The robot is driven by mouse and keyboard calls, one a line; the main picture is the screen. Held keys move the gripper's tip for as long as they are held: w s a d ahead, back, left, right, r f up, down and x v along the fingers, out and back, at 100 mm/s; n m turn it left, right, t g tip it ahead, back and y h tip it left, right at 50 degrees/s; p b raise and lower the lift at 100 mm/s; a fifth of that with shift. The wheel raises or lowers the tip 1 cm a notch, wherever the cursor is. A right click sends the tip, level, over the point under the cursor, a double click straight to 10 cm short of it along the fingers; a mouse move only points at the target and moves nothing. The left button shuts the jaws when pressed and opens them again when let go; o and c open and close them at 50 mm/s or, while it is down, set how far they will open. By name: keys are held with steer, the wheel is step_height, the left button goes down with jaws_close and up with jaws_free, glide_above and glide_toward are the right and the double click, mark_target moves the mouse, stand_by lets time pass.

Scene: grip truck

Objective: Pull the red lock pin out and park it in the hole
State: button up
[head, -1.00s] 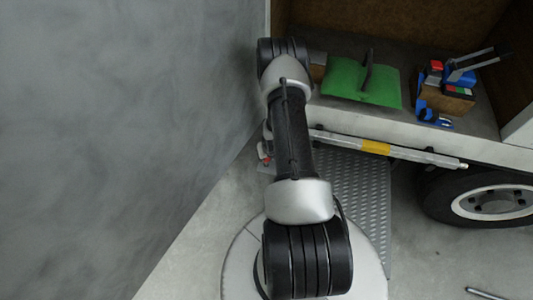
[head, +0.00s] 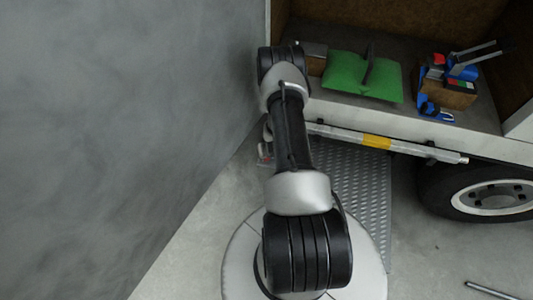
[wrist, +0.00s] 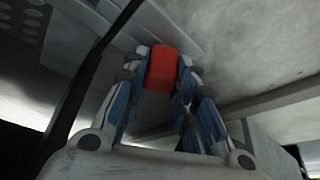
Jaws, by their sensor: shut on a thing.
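The red lock pin (wrist: 161,69) shows as a red block in the wrist view. My gripper (wrist: 162,75) is shut on it, with a blue and grey finger on each side. In the head view my arm hides the pin and most of my gripper, low at the left end of the truck's rear bar. The parking hole cannot be made out in either view. The pin's lower end is hidden, so I cannot tell whether it sits in a hole.
A grey wall (head: 130,120) stands close at left. The truck bed holds a green bag (head: 350,80) and a wooden box (head: 447,94) of tools. A bar with a yellow band (head: 377,142) runs under the bed edge, above a metal tread ramp (head: 365,195). A wheel (head: 492,195) stands at right.

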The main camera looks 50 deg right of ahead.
steer(key=shift+f, duration=0.2)
stand_by(0.3)
steer(key=o, duration=1.2)
steer(key=shift+r, duration=0.1)
steer(key=v, duration=1.2)
